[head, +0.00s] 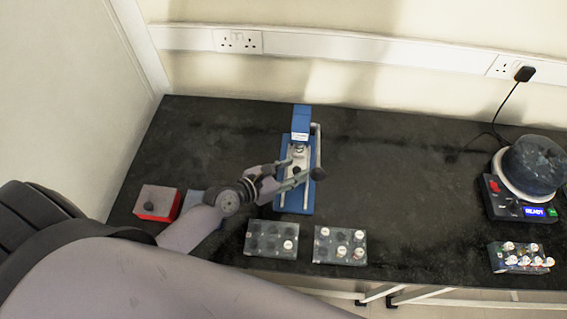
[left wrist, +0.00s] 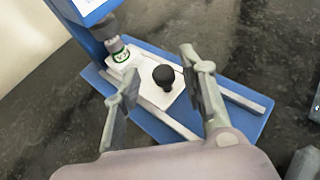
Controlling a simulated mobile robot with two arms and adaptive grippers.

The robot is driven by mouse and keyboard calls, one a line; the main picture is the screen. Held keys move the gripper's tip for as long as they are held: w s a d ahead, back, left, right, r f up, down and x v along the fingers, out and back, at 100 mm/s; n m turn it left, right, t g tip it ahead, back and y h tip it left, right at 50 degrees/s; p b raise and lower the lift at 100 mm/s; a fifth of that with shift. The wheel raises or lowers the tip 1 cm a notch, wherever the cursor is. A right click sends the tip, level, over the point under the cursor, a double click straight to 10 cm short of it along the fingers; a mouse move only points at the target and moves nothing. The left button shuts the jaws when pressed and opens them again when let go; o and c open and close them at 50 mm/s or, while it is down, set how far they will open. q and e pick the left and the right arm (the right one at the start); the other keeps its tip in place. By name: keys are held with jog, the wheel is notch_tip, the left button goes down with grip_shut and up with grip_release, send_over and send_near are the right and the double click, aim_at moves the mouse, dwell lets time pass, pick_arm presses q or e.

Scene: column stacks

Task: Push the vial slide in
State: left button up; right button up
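The blue crimping press (head: 298,202) stands on the dark bench at the middle. Its pale vial slide (left wrist: 155,96) lies between two rails on the blue base and carries an upright black knob (left wrist: 164,77). A small vial with a green ring (left wrist: 122,57) stands at the slide's column end, close under the grey press head (left wrist: 106,32); I cannot tell whether they touch. My left gripper (head: 294,171) is over the base, and in the left wrist view its fingers (left wrist: 160,66) are spread on either side of the knob, apart from it. My right gripper is not in view.
A lever with a black ball (head: 317,173) stands at the press's right. Two vial racks (head: 272,253) (head: 324,256) lie in front. A red box (head: 155,203) is at left; a device with a display (head: 520,211) and another rack (head: 519,269) are at right. Bench between is clear.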

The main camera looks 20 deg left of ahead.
pick_arm(q)
jog(key=v, duration=1.1)
jog(key=shift+s+a+r, duration=0.15)
jog(key=shift+s, duration=0.15)
